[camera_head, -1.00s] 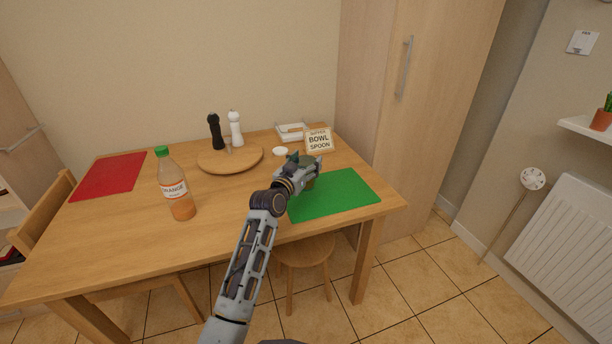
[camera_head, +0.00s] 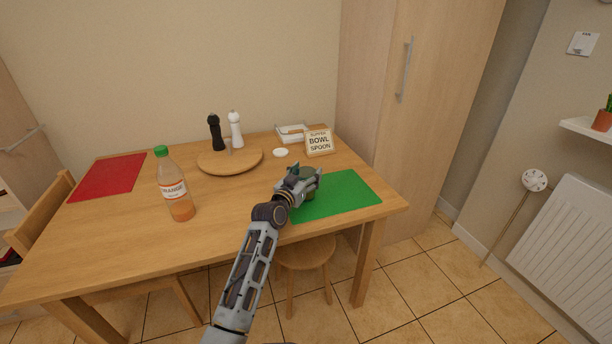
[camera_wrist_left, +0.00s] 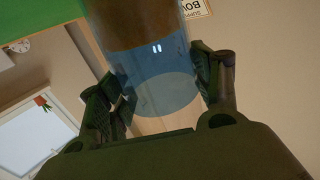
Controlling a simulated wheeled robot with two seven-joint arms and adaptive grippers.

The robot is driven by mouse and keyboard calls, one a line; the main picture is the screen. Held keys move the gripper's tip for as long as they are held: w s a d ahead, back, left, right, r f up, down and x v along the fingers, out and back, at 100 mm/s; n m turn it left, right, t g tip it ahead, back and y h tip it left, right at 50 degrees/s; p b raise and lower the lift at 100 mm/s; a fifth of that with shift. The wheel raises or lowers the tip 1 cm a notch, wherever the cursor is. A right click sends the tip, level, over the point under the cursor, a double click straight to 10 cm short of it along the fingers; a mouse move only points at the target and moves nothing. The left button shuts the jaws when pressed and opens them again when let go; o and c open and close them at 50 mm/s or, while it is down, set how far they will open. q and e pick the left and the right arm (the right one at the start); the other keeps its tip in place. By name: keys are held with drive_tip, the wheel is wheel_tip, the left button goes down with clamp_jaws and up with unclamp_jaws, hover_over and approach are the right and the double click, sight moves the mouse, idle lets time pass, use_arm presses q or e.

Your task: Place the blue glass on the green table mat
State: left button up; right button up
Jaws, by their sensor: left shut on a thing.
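The blue glass (camera_wrist_left: 160,75) is see-through and sits between the two fingers of my left gripper (camera_wrist_left: 165,90) in the left wrist view. My left gripper is shut on it. In the head view my left gripper (camera_head: 308,182) is over the left part of the green table mat (camera_head: 345,195), and it hides the glass almost fully. The green mat lies flat at the right end of the wooden table. I cannot tell whether the glass touches the mat. My right gripper is not in view.
On the wooden table (camera_head: 120,235) stand an orange bottle (camera_head: 173,185), a round board (camera_head: 230,160) with dark and white mills, a sign (camera_head: 319,142), a white tray (camera_head: 291,132) and a small white dish (camera_head: 280,153). A red mat (camera_head: 110,176) lies at the left. The right half of the green mat is clear.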

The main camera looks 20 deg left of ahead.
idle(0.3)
use_arm(q)
drive_tip(key=o, duration=1.7)
drive_tip(key=shift+c, duration=0.2)
drive_tip(key=shift+r, duration=0.1)
